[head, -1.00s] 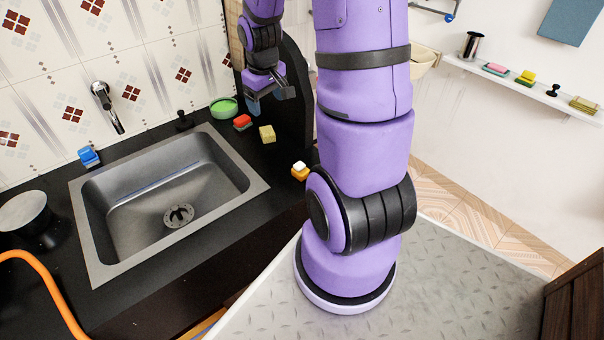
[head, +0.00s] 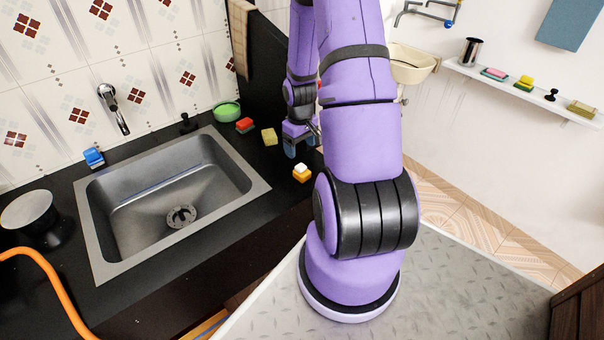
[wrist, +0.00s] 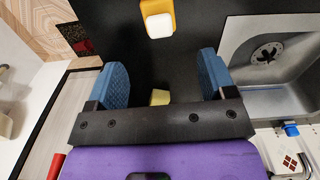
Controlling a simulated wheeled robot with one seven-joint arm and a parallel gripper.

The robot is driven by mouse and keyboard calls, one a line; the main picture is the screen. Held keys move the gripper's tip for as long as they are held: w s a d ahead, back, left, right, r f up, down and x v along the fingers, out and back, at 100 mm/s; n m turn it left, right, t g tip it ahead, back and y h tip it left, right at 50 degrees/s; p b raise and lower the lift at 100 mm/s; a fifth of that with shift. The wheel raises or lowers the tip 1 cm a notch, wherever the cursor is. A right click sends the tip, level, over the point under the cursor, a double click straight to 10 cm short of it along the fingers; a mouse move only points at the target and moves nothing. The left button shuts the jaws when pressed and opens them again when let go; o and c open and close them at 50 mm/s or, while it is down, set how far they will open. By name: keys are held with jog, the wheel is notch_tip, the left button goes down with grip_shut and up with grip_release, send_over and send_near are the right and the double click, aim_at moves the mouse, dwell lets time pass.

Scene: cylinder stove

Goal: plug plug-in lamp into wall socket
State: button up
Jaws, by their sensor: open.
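My gripper (head: 303,146) hangs low over the black counter (head: 215,262), just behind the small orange block with a white top (head: 301,174). Its blue fingers are spread and empty, as the wrist view (wrist: 164,78) shows. The orange-and-white piece also shows in the wrist view (wrist: 158,20), beyond the fingertips and apart from them. I cannot tell for sure whether it is the plug-in lamp. I cannot make out a wall socket in either view.
A yellow sponge (head: 269,137), a red sponge (head: 244,125) and a green bowl (head: 226,111) stand left of my gripper. A dark upright panel (head: 262,75) rises behind the counter.

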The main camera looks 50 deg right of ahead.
aim_at(302, 167)
jog(key=shift+f, duration=2.75)
jog(key=shift+s+f, duration=0.15)
jog(key=shift+f, duration=1.2)
jog(key=shift+s+f, duration=0.15)
jog(key=shift+f, duration=1.15)
jog(key=c, duration=1)
